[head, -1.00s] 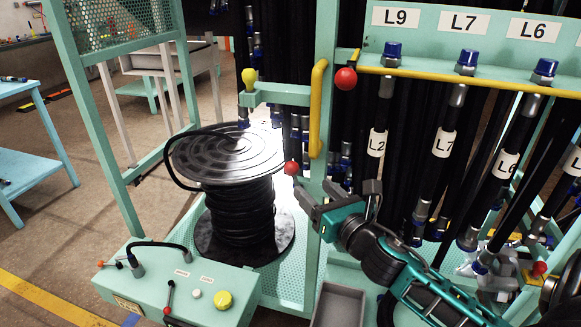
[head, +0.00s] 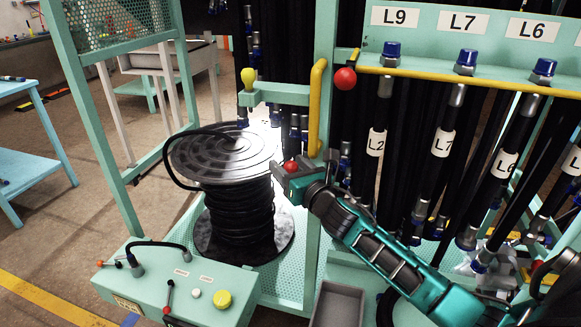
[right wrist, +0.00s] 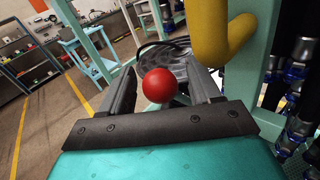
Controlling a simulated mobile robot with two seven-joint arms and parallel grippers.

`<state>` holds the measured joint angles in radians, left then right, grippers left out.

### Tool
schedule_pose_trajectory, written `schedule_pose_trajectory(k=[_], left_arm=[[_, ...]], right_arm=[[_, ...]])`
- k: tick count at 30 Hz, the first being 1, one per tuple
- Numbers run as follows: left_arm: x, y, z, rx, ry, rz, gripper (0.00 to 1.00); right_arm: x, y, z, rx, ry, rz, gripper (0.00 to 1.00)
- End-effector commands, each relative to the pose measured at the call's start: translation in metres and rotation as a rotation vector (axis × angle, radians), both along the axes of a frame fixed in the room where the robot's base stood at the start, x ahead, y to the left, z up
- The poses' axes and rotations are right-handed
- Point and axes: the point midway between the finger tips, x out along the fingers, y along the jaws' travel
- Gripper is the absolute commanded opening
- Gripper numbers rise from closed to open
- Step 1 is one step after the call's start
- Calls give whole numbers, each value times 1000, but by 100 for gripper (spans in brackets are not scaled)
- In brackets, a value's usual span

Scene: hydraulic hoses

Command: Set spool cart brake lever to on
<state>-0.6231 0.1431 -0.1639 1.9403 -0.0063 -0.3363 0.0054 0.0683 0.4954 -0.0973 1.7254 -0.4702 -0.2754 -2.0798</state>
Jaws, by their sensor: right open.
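A red ball knob (head: 291,167) sits at the cart's upright post, beside the spool (head: 228,160) of black hose. I cannot tell for sure that it is the brake lever's end. My right gripper (head: 282,182) is at this knob, with its jaws open. In the right wrist view the red knob (right wrist: 159,86) lies between the two spread fingers, with a gap visible on each side. The knob's stem is hidden there. My left gripper is not in view.
A yellow handle (head: 318,108) is close above the gripper and looms large in the right wrist view. Hanging hoses (head: 376,150) are to the right. A green control box (head: 180,285) with small levers stands at lower left. Another red ball (head: 345,78) is higher up.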

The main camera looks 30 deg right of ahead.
Motion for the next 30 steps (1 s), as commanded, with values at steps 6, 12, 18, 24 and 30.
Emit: schedule_pose_trajectory(k=[6, 12, 18, 24, 30], left_arm=[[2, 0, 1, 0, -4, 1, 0], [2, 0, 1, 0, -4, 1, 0], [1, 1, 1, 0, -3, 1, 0], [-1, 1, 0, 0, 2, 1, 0], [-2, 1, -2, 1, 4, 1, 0]], right_arm=[[0, 0, 0, 1, 1, 0, 52], [0, 0, 0, 1, 1, 0, 33], [0, 0, 0, 1, 1, 0, 14], [-1, 0, 0, 1, 1, -1, 0], [0, 0, -1, 0, 0, -1, 0]])
